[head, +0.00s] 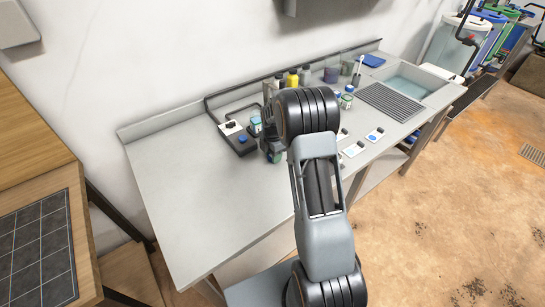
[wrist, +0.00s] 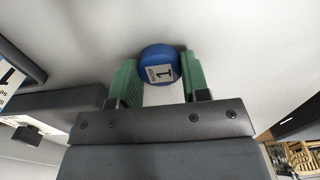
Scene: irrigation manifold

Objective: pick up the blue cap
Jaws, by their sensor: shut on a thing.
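The blue cap (wrist: 158,58) is round and carries a white label with a black 1. In the wrist view it sits between the two green finger pads of my gripper (wrist: 160,72), which is shut on it. The surface behind it is plain pale grey; I cannot tell whether the cap touches it. In the head view my gripper (head: 273,150) is over the grey bench, beside a black box, largely behind my arm. The held cap is not clearly visible there.
The black box (head: 240,140) with a white plate stands just left of my gripper on the bench (head: 190,185). Bottles, including a yellow one (head: 293,78), stand behind. White cards (head: 354,149) lie to the right, before a drain grate (head: 391,101). The bench's left part is clear.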

